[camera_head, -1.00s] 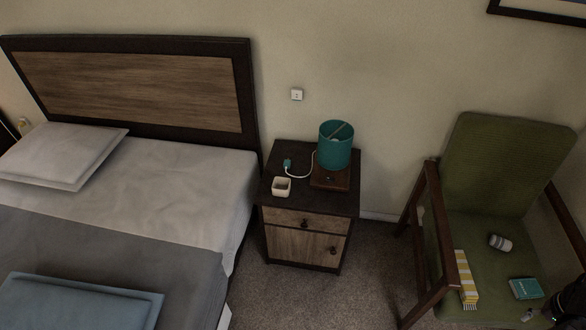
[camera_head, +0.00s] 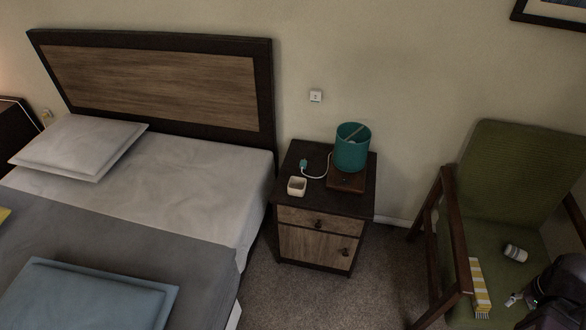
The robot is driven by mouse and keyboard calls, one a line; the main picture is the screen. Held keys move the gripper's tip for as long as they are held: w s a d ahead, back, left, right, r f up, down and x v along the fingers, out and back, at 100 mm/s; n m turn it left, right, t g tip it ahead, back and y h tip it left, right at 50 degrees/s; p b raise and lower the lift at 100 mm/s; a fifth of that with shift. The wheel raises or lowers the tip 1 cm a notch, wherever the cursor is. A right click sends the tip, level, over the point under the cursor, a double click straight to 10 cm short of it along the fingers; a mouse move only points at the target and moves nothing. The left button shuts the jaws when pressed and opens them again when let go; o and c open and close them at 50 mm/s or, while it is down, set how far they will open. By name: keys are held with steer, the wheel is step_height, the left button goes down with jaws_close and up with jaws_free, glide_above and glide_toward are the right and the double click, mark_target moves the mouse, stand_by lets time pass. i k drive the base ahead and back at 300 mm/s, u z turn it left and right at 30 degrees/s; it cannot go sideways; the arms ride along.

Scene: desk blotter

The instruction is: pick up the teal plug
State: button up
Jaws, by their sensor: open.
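The teal plug (camera_head: 303,163) is small and lies on the dark top of the nightstand (camera_head: 289,179), toward its back left. A white cord (camera_head: 317,177) curves from it to the teal lamp (camera_head: 352,150), which stands on a brown wooden base at the right of the nightstand. My gripper (camera_head: 511,301) is at the lower right, over the seat of the green chair, far from the plug. It is open and appears empty, though it is small in view.
A small white square dish (camera_head: 297,186) sits in front of the plug. A white wall socket (camera_head: 316,96) is above the nightstand. The bed (camera_head: 199,181) stands left.

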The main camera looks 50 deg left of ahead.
mark_target(303, 164)
steer(key=u, duration=1.75)
steer(key=i, duration=1.05)
steer(key=z, duration=0.05)
